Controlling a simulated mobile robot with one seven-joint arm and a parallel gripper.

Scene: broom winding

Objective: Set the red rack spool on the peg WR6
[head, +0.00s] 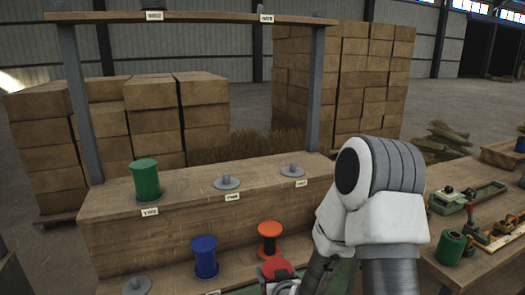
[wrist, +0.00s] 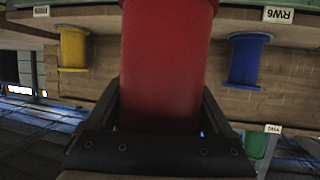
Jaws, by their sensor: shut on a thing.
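The red spool (wrist: 165,60) fills the middle of the wrist view, between the two fingers of my gripper (wrist: 163,105), which is shut on it. In the head view the red spool's top (head: 277,269) shows at the bottom edge, in front of the lower step of the rack and left of my arm. My gripper (head: 281,287) is partly cut off there. Bare grey pegs stand on the rack's upper step, one in the middle (head: 227,181) and one at the right (head: 292,170).
A green spool (head: 145,180) stands on the upper step at left. A blue spool (head: 204,257) and an orange spool (head: 270,238) stand on the lower step. A yellow spool (wrist: 73,48) shows in the wrist view. A cluttered workbench (head: 490,262) stands at right.

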